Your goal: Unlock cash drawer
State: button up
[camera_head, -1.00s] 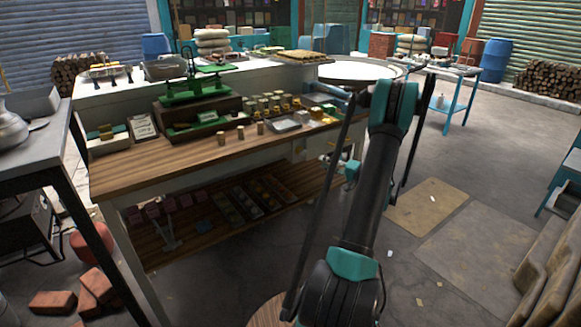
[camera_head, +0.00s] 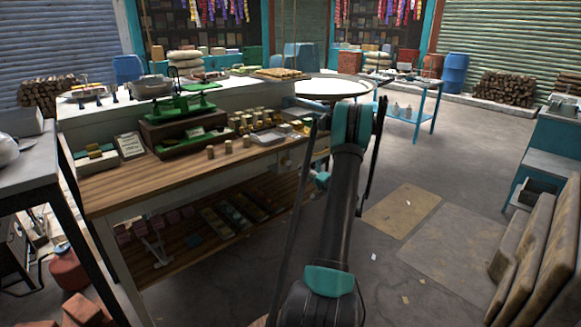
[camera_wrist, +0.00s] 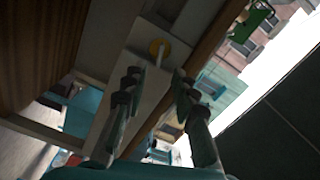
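The wooden-topped counter (camera_head: 140,178) stands left of my arm in the head view. A pale box or drawer front (camera_wrist: 150,85) under its top edge shows in the wrist view. A round gold lock plate (camera_wrist: 160,48) sits on this pale face, with a thin pale piece sticking out of it that may be a key. My gripper (camera_wrist: 158,77) is open, its two fingers apart on either side of the lock's line, with nothing seen between the tips. The lock appears beyond the fingertips; I cannot tell the exact gap. In the head view my gripper is mostly hidden by my arm.
A green scale (camera_head: 185,105) and several small weights stand on the counter. A lower shelf (camera_head: 190,232) holds goods. A grey table (camera_head: 28,165) is at left. Leaning sacks or boards (camera_head: 535,265) stand at right. Open floor lies between.

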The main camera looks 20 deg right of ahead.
aim_at(290, 164)
jog(key=x, duration=0.9)
jog(key=shift+s, duration=0.1)
jog(key=shift+c, duration=0.2)
grip_shut()
